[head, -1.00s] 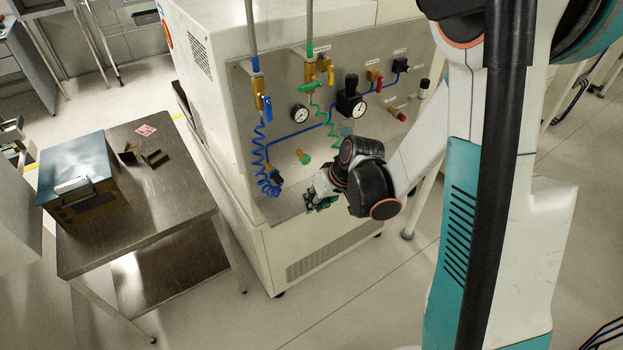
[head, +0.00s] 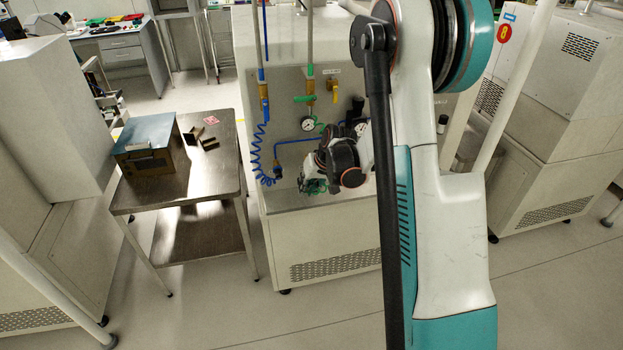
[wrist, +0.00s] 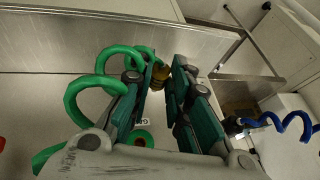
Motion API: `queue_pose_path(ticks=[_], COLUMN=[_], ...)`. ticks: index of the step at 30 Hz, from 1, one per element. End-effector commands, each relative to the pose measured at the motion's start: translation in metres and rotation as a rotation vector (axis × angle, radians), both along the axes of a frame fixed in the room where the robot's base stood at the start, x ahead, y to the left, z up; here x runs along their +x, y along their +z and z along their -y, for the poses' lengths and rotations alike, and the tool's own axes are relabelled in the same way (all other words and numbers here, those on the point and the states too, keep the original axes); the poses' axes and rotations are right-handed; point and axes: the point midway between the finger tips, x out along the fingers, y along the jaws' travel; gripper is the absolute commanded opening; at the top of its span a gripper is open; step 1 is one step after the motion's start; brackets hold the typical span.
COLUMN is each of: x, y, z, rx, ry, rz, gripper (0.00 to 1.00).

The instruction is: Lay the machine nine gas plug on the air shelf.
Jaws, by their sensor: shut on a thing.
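My gripper (head: 310,184) is in front of the lower part of the machine panel. In the wrist view, its two green-padded fingers (wrist: 164,78) are shut on the gas plug (wrist: 160,72), whose brass part shows between the tips. A green coiled hose (wrist: 75,97) loops beside the left finger; its join to the plug is hidden. A bare metal ledge (head: 283,207), which looks like the air shelf, runs along the foot of the panel. It seems to be the metallic strip (wrist: 90,40) across the top of the wrist view. The plug appears just short of it there.
A blue coiled hose (head: 256,150) with a dark plug (head: 277,171) hangs left of my gripper; the hose is at right in the wrist view (wrist: 290,122). A steel table (head: 215,165) with a blue-topped box (head: 148,132) stands left. A gauge (head: 307,124) sits above.

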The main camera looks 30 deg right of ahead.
Motion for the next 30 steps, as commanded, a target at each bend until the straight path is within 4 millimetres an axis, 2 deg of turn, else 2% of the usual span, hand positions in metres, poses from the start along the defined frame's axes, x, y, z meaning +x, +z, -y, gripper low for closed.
queue_pose_path(ticks=[1, 3, 6, 14, 30], x=[0.005, 0.009, 0.011, 0.011, 0.011], y=[0.002, 0.002, 0.001, -0.006, -0.034], z=[0.011, 0.021, 0.027, 0.027, 0.026], rx=[0.0, 0.001, 0.002, 0.001, 0.001], ry=[-0.019, -0.037, -0.047, -0.048, -0.047], rz=[0.0, 0.0, 0.0, 0.0, 0.0], gripper=[0.0, 0.0, 0.0, 0.0, 0.0])
